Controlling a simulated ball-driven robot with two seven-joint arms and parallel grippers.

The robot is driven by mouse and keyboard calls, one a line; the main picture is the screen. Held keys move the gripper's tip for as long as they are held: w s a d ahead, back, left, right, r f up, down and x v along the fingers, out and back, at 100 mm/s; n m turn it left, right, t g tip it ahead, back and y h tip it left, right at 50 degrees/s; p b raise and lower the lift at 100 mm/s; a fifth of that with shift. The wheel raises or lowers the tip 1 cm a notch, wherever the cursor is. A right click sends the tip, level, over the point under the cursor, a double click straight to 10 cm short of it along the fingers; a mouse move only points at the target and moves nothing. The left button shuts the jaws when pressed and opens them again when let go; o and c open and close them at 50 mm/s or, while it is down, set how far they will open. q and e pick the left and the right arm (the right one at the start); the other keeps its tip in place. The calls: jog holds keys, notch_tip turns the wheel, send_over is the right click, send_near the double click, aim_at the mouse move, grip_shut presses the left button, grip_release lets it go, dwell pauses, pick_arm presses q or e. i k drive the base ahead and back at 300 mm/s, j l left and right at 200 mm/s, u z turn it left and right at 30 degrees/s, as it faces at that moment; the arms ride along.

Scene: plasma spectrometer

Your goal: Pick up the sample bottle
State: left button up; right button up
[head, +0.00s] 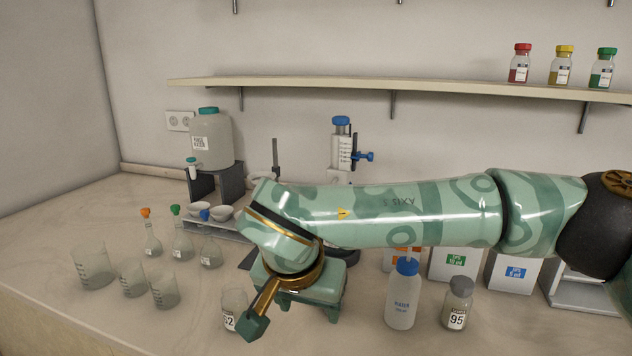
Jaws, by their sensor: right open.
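My right gripper (294,322) hangs over the middle of the bench at the end of my green arm, with its jaws open and empty. A clear bottle (233,302) with a white label stands just left of its dark green fingertip, partly covered by it. A grey-capped bottle (458,303) labelled 95 stands upright to the right, well apart from the gripper. I cannot tell for certain which one is the sample bottle. My left gripper is not in view.
A blue-capped wash bottle (403,296) stands left of bottle 95, in front of white boxes (511,272). Several glass beakers (93,264) and stoppered flasks (181,246) stand at left. A large water container (210,143) is behind. A wall shelf (330,86) holds coloured bottles.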

aim_at(234, 299)
jog(key=k+j, duration=0.2)
jog(key=k, duration=0.2)
jog(key=k+j, duration=0.15)
jog(key=k, duration=0.2)
jog(key=k+j, duration=0.2)
jog(key=k, duration=0.2)
